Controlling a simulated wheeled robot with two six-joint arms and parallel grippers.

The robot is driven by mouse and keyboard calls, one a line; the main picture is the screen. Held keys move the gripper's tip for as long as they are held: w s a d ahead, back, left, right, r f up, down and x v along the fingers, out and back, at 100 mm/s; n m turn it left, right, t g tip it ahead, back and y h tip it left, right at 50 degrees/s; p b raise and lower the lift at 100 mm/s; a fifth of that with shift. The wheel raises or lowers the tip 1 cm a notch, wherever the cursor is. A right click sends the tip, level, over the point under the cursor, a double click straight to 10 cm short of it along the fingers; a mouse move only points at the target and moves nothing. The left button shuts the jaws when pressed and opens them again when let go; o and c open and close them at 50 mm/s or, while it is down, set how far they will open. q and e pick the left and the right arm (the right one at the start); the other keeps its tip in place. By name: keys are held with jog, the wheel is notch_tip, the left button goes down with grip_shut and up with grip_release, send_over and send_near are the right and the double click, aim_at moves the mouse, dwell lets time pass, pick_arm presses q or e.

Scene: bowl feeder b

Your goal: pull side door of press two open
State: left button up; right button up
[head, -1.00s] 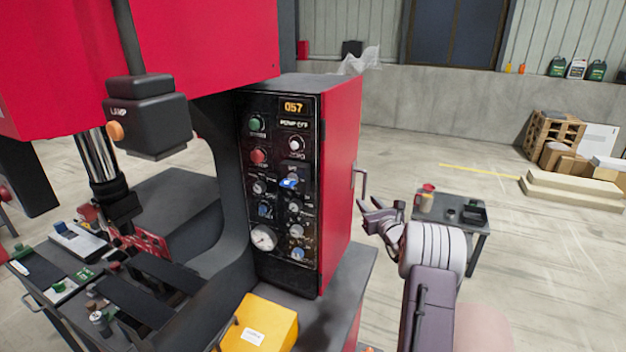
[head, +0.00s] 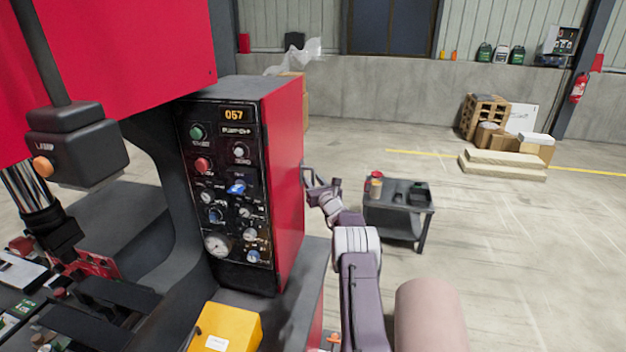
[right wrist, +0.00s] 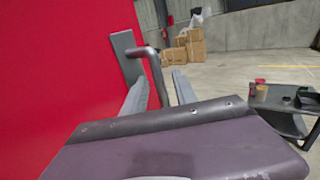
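The press's control cabinet has a red side door (head: 286,165), which looks closed, beside the black control panel (head: 222,185). In the right wrist view the red door (right wrist: 65,75) fills the left, and its grey bar handle (right wrist: 153,68) stands out from a grey plate (right wrist: 128,62). My right gripper (head: 312,178) is at the door's right edge in the head view. In the right wrist view its fingers (right wrist: 160,92) are apart, with the handle between them and a gap on the right side. The handle is mostly hidden in the head view. My left gripper is not in view.
A dark cart (head: 400,195) with small items stands to the right of my right arm. A yellow box (head: 226,328) sits low in front of the cabinet.

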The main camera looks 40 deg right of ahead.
jog(key=shift+w+f, duration=0.1)
jog(key=shift+c, duration=0.5)
grip_shut()
jog(key=shift+d, duration=0.1)
dwell(0.8)
